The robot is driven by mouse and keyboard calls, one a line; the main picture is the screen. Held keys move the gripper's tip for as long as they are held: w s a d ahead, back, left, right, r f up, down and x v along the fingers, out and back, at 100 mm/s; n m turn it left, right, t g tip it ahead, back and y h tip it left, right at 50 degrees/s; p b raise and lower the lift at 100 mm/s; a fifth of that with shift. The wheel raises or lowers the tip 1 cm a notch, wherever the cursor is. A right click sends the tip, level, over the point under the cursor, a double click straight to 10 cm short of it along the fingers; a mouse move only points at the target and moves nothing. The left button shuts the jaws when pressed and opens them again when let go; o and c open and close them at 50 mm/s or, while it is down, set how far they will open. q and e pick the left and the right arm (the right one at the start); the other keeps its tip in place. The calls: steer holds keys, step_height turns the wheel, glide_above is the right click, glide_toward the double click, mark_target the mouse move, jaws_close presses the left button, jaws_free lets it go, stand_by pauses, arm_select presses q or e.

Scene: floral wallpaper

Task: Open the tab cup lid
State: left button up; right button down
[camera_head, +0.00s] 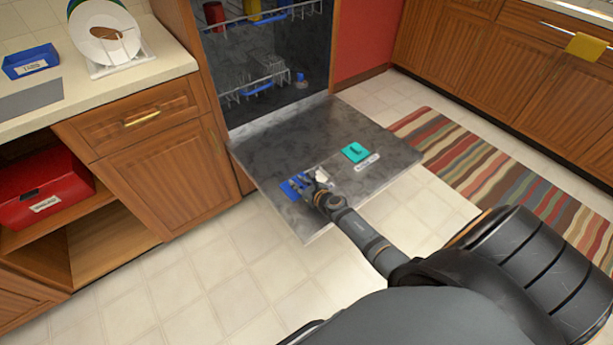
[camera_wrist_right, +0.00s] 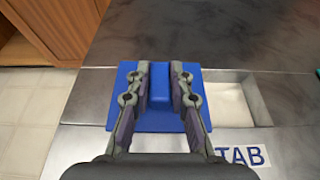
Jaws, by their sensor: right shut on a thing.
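The tab cup lid is a blue square plate with a raised ridge. In the right wrist view the lid (camera_wrist_right: 125,112) lies flat on the grey inner face of the dropped dishwasher door. My right gripper (camera_wrist_right: 160,85) is shut on the ridge, one finger on each side. Right of the lid, the tab cup (camera_wrist_right: 232,102) is uncovered, with a white block inside. A label reading "TAB" (camera_wrist_right: 241,157) sits below it. In the head view the right gripper (camera_head: 308,187) hides part of the blue lid (camera_head: 289,189). My left gripper is not in view.
A teal lid (camera_head: 355,152) with a label sits farther along the dishwasher door (camera_head: 275,150). The dishwasher racks (camera_head: 255,85) are behind it. Wooden cabinets (camera_head: 165,165) stand to the left, and a striped rug (camera_head: 480,165) lies to the right.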

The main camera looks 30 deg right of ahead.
steer(key=shift+a, duration=0.1)
steer(key=c, duration=1.2)
jaws_free()
steer(key=shift+s+r, duration=0.1)
steer(key=shift+s, duration=0.35)
steer(key=v, duration=1)
steer(key=shift+s, duration=0.1)
steer(key=shift+s+r, duration=0.25)
steer(key=shift+s, duration=0.15)
